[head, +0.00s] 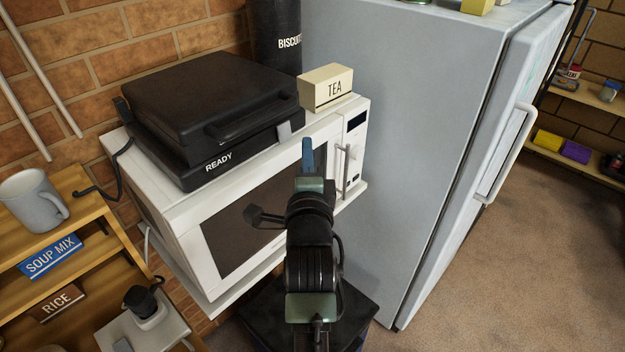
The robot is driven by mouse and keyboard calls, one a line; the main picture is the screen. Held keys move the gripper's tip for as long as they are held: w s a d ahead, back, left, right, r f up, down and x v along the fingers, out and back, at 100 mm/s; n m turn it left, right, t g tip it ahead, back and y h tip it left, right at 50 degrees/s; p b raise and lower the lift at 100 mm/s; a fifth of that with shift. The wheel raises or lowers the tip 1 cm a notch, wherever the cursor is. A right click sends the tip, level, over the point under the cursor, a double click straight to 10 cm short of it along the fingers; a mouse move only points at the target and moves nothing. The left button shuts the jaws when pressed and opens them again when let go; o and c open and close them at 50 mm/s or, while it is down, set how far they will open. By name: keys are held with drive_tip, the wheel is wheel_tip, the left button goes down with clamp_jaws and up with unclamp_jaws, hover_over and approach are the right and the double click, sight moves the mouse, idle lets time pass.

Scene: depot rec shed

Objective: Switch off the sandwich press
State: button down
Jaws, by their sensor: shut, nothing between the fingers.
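The black sandwich press (205,105) sits with its lid down on top of the white microwave, in the left half of the head view. Its front edge reads "READY". A small grey tab (284,131) shows at its front right corner; whether this is the switch or a latch, I cannot tell. No lit lamp is visible on it. My gripper (306,156) is shut and empty, with blue fingers, in front of the microwave and just right of and below the grey tab in the picture. It looks apart from the press, though the depth is hard to judge.
The white microwave (180,226) stands on a shelf. A cream TEA box (327,88) and a dark BISCUITS canister (275,40) are by the press. The grey fridge (380,130) stands close on the right. A mug (35,200) is on the wooden rack at left. Open floor lies at right.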

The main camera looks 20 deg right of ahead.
drive_tip(key=v, duration=0.2)
drive_tip(key=b+v, duration=0.1)
drive_tip(key=v, duration=0.3)
drive_tip(key=shift+w+a+r+b, duration=0.15)
drive_tip(key=shift+a+b, duration=0.2)
drive_tip(key=shift+b, duration=0.05)
drive_tip(key=shift+r, duration=0.1)
